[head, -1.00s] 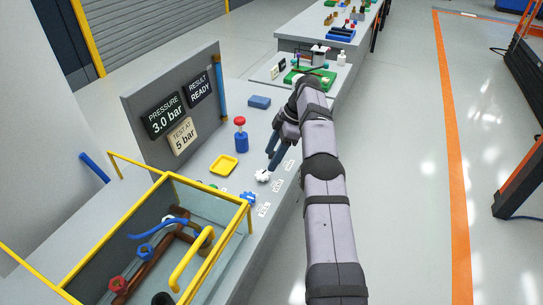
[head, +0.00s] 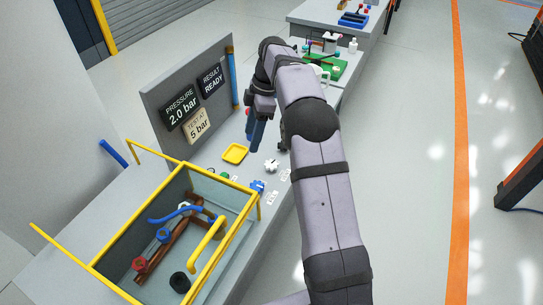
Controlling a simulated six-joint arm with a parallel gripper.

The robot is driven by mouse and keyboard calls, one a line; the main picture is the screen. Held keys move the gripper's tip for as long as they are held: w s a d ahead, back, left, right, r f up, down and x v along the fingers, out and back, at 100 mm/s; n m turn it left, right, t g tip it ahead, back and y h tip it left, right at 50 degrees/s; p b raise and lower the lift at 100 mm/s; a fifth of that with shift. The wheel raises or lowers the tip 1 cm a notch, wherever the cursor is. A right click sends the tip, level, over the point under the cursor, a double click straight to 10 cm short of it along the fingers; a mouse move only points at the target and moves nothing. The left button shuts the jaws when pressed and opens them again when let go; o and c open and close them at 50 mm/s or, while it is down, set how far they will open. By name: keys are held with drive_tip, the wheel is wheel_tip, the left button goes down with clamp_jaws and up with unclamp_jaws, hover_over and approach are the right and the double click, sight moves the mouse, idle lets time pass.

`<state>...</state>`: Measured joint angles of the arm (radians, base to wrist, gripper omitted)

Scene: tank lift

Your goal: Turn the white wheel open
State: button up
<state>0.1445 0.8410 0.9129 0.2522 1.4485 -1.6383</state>
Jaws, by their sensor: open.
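The white wheel (head: 271,165) is a small lobed knob on the grey bench top, in front of the yellow tray. The gap between the fingers is hard to see from this side. The panel's pressure display (head: 180,107) reads 2.0 bar and its result display (head: 213,81) reads READY.
A yellow-framed tank (head: 119,255) holds brown pipes, a red wheel (head: 139,264), a blue wheel (head: 164,236) and a black round part (head: 179,282). A yellow tray (head: 235,153) lies beside my gripper. A red-topped part is mostly hidden behind my gripper.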

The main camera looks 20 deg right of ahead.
drive_tip(key=s+d+f+m+h, duration=0.25)
drive_tip(key=s+f+m, duration=0.2)
drive_tip(key=f, duration=0.25)
drive_tip(key=m+t+h, duration=0.2)
drive_tip(key=m+t, duration=0.3)
drive_tip(key=m, duration=1)
approach(271, 163)
drive_tip(key=shift+w+d+f, duration=0.25)
drive_tip(key=shift+f, duration=0.1)
drive_tip(key=shift+p+x, duration=1.4)
drive_tip(key=shift+x, duration=2.2)
drive_tip(key=shift+s+a, duration=0.1)
drive_tip(key=shift+s, duration=0.05)
drive_tip(key=c, duration=1.1)
drive_tip(key=shift+o, duration=0.2)
drive_tip(key=shift+g+y, duration=0.25)
drive_tip(key=shift+g, duration=0.05)
